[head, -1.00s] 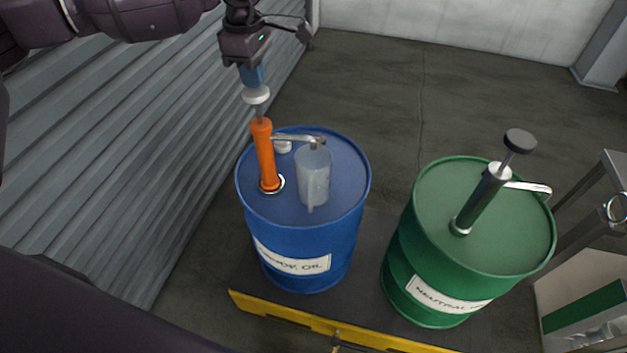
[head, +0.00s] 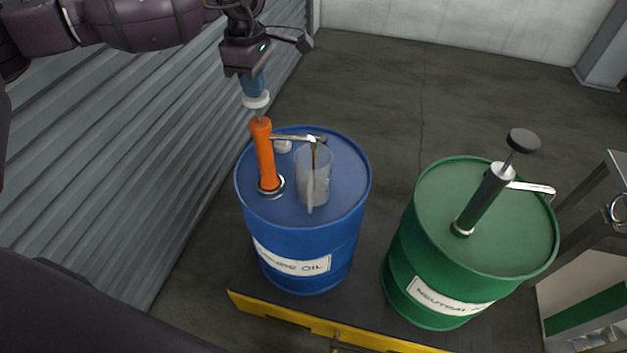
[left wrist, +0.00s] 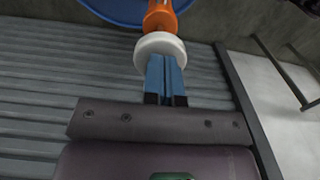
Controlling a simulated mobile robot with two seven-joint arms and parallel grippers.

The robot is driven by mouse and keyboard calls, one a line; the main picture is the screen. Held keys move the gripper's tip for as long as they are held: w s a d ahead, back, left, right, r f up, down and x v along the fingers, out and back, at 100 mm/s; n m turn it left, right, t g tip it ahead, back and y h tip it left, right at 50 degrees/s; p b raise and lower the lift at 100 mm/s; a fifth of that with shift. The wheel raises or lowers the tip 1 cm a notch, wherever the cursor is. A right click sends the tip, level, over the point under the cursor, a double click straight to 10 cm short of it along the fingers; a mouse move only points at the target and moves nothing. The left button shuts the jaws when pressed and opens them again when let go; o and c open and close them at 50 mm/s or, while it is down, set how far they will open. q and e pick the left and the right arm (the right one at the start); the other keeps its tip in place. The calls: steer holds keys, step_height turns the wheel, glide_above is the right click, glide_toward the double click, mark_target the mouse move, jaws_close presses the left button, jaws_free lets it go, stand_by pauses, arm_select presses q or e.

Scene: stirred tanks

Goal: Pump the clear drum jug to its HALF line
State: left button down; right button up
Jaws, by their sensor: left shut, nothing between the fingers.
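The clear jug (head: 314,185) stands on top of the blue drum (head: 345,230), under the spout (head: 300,138) of an orange hand pump (head: 264,155). A thin brown stream runs from the spout into the jug. The jug's lines and liquid level are too small to read. The pump's white knob (head: 256,101) is on a short visible length of rod. My left gripper (head: 254,92) is shut and empty, its blue fingertips against the top of the knob. In the left wrist view the fingertips (left wrist: 163,58) meet the white knob (left wrist: 160,50). My right gripper is not in view.
A green drum (head: 440,270) with a black-knobbed pump (head: 485,200) stands to the right. A yellow bar (head: 310,328) runs in front of both drums. A corrugated wall (head: 130,170) is close on the left. A metal rack (head: 590,240) is at far right.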

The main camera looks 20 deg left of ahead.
mark_target(256, 99)
arm_select(q)
steer(key=shift+f, duration=0.85)
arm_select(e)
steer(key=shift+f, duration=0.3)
arm_select(q)
steer(key=shift+f+b, duration=0.5)
steer(key=shift+f, duration=0.4)
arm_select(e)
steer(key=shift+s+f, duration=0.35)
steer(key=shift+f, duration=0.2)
arm_select(q)
steer(key=shift+f, duration=0.5)
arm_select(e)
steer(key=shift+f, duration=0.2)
arm_select(q)
steer(key=shift+r, duration=0.1)
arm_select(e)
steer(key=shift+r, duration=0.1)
arm_select(q)
steer(key=shift+r, duration=0.5)
steer(key=shift+r+p, duration=0.55)
steer(key=shift+r, duration=0.7)
steer(key=shift+r+p, duration=0.8)
steer(key=shift+r, duration=1.3)
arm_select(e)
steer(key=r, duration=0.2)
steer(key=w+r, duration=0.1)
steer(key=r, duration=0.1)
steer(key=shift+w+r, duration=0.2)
